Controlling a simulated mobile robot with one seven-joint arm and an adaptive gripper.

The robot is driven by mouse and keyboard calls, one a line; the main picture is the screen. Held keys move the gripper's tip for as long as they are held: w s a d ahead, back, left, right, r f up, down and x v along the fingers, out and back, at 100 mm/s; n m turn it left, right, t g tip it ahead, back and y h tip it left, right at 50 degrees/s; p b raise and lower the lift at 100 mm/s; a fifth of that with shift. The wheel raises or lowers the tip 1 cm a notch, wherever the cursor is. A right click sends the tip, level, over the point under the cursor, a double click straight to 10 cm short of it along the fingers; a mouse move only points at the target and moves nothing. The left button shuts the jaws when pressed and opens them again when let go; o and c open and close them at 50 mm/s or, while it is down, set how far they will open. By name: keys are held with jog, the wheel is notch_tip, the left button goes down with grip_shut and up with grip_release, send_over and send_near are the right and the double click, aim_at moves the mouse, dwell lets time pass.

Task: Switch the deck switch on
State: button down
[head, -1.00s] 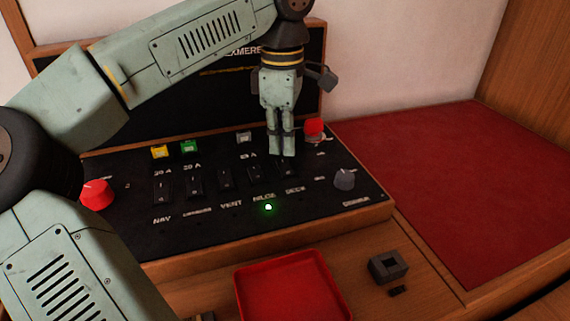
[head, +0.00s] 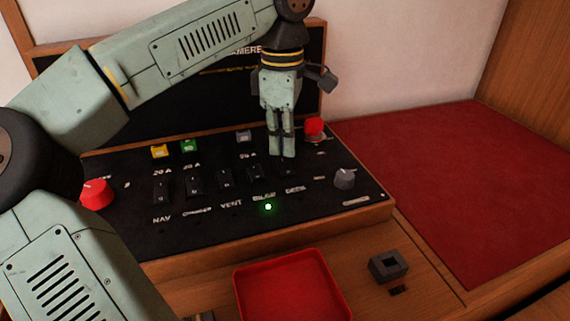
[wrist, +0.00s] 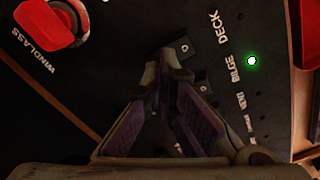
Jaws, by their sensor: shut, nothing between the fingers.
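The deck switch (head: 288,169) is a small black rocker at the right end of the row on the black panel (head: 330,199). In the wrist view the deck switch (wrist: 184,48) shows beside the DECK label, just past my fingertips. My gripper (head: 282,156) is shut and empty, pointing down with its tips right at the far edge of the deck switch. In the wrist view my gripper (wrist: 168,62) partly covers the row. Whether the tips touch the rocker, and which way it is tipped, I cannot tell.
Other rockers, including bilge (head: 255,173), stand left of it. A green light (head: 268,207) glows near the BILGE label. A red knob (head: 314,127) and a grey knob (head: 344,179) sit to the right. A red tray (head: 292,288) lies in front.

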aim_at(283, 161)
jog(key=shift+f+b, duration=0.6)
jog(key=shift+f, duration=0.5)
dwell(0.3)
notch_tip(283, 161, up, 7)
jog(key=p, duration=0.6)
jog(key=shift+r+p, duration=0.1)
jog(key=shift+p, duration=0.25)
dwell(0.3)
